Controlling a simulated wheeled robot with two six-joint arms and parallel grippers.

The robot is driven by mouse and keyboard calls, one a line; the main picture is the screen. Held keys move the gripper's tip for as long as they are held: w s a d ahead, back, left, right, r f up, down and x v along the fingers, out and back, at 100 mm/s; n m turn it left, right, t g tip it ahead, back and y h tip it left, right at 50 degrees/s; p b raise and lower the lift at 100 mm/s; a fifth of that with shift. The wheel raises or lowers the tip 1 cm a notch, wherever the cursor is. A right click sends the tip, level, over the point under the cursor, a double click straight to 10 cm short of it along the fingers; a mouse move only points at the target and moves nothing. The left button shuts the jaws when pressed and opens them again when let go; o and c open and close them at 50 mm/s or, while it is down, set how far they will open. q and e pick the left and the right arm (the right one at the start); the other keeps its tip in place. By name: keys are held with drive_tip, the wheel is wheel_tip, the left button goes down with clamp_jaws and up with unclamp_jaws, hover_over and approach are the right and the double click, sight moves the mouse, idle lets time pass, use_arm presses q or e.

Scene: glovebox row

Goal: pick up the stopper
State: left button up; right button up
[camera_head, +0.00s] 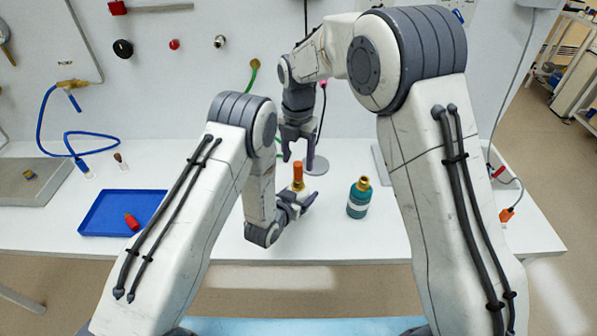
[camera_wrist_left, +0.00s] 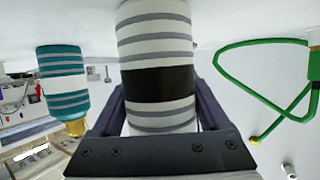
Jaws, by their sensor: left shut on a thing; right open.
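An orange stopper (camera_head: 298,171) stands upright at the top of a bottle's yellowish neck (camera_head: 298,187) in the head view. My left gripper (camera_head: 297,204) is shut around this bottle near the table. In the left wrist view the held bottle (camera_wrist_left: 157,40) is white with grey stripes and a black band, and its top is hidden behind the gripper. My right gripper (camera_head: 298,152) is open and empty, fingers pointing down, just above the stopper. The head view does not show whether a finger touches it.
A teal bottle (camera_head: 359,198) with a gold neck stands right of the held bottle. A blue tray (camera_head: 98,217) with a red piece (camera_head: 132,222) lies at left. Behind my right gripper is a grey round base (camera_head: 317,165). A green hose (camera_head: 253,73) hangs on the back wall.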

sight(298, 163)
drive_tip(key=f, duration=0.4)
drive_tip(key=shift+w, duration=0.2)
clamp_jaws()
wheel_tip(298, 163, up, 17)
idle(0.9)
use_arm(q)
drive_tip(key=o, duration=1.5)
